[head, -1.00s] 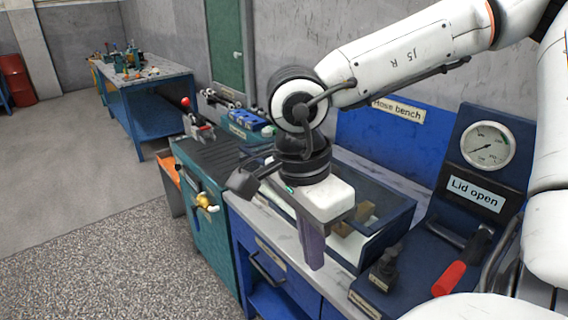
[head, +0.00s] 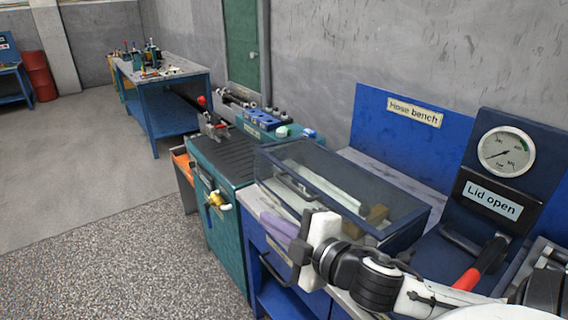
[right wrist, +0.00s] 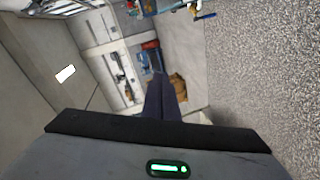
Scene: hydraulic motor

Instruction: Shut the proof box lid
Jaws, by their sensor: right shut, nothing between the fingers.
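The proof box (head: 405,238) is a dark blue box with a clear, dark-framed lid (head: 345,172) on the bench. The lid spans the top of the box; I cannot tell whether a small gap stays under its front edge. A pale bar and a brown block show through the clear panel. A sign (head: 490,198) on the panel at right reads "Lid open". My right gripper (head: 272,220) is shut and empty, its purple fingers pointing left in front of the box's near left side. The shut fingers also show in the right wrist view (right wrist: 160,95). My left gripper is not in view.
A pressure gauge (head: 507,151) and a red-handled lever (head: 482,265) stand right of the box. A teal cabinet (head: 222,235) with a vice adjoins the bench at left. The floor (head: 110,240) in front is clear.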

